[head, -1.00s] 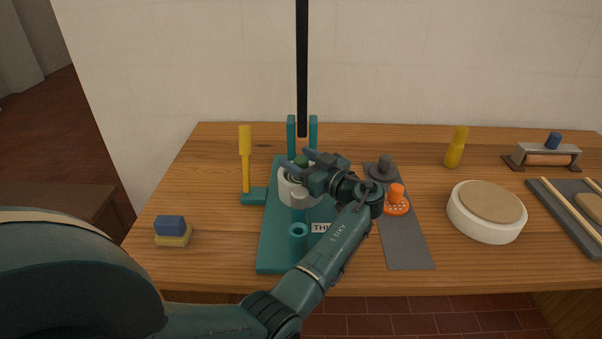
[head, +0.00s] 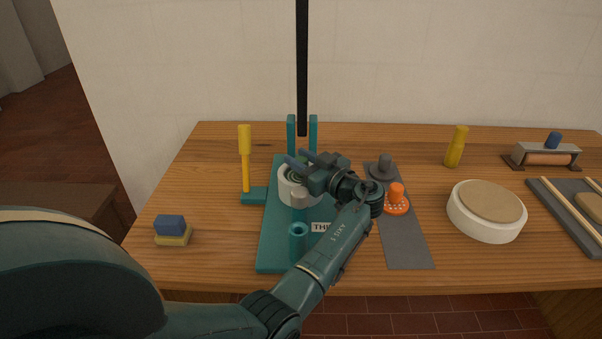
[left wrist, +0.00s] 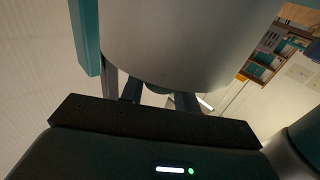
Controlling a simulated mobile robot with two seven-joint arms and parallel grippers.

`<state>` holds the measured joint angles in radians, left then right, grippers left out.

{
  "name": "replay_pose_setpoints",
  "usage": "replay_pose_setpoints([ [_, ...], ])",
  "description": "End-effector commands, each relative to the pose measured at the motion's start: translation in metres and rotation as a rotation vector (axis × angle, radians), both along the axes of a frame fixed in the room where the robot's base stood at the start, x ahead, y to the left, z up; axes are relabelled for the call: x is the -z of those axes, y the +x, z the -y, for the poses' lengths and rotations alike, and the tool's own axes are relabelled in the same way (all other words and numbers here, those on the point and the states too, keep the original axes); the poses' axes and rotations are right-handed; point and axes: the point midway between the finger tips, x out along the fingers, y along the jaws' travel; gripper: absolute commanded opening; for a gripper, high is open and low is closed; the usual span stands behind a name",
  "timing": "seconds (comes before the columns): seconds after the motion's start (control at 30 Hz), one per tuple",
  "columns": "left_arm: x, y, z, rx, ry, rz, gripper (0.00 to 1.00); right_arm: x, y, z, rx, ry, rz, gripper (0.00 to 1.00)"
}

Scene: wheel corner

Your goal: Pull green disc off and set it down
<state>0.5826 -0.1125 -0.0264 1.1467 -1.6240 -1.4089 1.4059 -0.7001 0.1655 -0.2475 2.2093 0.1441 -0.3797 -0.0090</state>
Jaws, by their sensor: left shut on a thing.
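The white wheel drum (head: 286,194) stands on the teal stand (head: 275,245) in the head view. The green disc (head: 295,175) shows as dark green rings in the drum's top opening, partly covered by my gripper. My left gripper (head: 301,160) comes in from the right over the drum, shut on the green disc's top part. The grip itself is mostly hidden. In the left wrist view the drum (left wrist: 175,40) fills the upper middle, just beyond the fingers (left wrist: 158,95). My right gripper is not in view.
Bare table lies between the stand and the blue-yellow sponge (head: 171,229).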

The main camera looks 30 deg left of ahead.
Motion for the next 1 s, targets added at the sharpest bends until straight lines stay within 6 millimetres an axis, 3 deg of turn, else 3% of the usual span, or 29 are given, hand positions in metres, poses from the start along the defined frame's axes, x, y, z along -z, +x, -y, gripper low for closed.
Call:
replay_pose_setpoints([
  [0.13, 0.0, 0.0, 0.0, 0.0, 0.0, 0.0, 0.0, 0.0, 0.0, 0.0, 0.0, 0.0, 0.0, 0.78],
  [1.0, -0.018, 0.0, 0.0, 0.0, 0.001, 0.001, 0.0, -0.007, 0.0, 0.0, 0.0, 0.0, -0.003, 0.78],
])
